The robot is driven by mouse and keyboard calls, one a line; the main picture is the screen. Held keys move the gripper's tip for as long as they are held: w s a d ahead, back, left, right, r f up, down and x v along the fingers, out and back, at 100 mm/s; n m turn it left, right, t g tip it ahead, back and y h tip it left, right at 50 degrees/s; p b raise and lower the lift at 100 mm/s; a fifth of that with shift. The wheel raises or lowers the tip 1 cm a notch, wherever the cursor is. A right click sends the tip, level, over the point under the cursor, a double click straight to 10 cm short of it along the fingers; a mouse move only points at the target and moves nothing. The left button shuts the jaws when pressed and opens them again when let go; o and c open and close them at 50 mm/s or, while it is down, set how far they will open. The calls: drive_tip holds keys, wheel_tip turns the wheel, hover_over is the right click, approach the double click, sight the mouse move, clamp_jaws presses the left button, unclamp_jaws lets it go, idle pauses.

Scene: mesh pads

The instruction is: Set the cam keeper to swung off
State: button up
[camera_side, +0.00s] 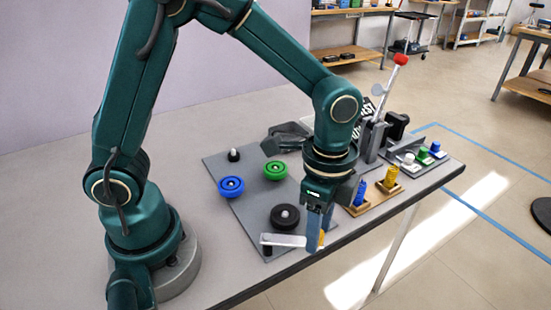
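A pale flat bar (282,239), which looks like the cam keeper, lies at the front edge of the grey plate (252,215), beside a dark round knob (285,217). A dark post stands under its left end. Its right end reaches to my gripper (317,240). My gripper points down at the plate's front right corner, with its blue-grey fingers beside the bar's end. A small yellow part (321,238) shows right behind the near finger. The fingers overlap in this view, so I cannot tell whether they touch or grip the bar.
To the right are blue and yellow pieces on wooden bases (373,204) and a red-topped lever (400,60). The table's front edge is close to my gripper.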

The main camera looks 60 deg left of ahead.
idle(0.3)
drive_tip(key=shift+r, duration=2.6)
drive_tip(key=shift+a+r, duration=0.1)
drive_tip(key=shift+a, duration=0.05)
drive_tip(key=s+a+r+n+t, duration=0.5)
drive_tip(key=s+a+n, duration=0.3)
drive_tip(key=n, duration=0.4)
drive_tip(key=shift+s+t, duration=0.15)
drive_tip(key=shift+t, duration=0.15)
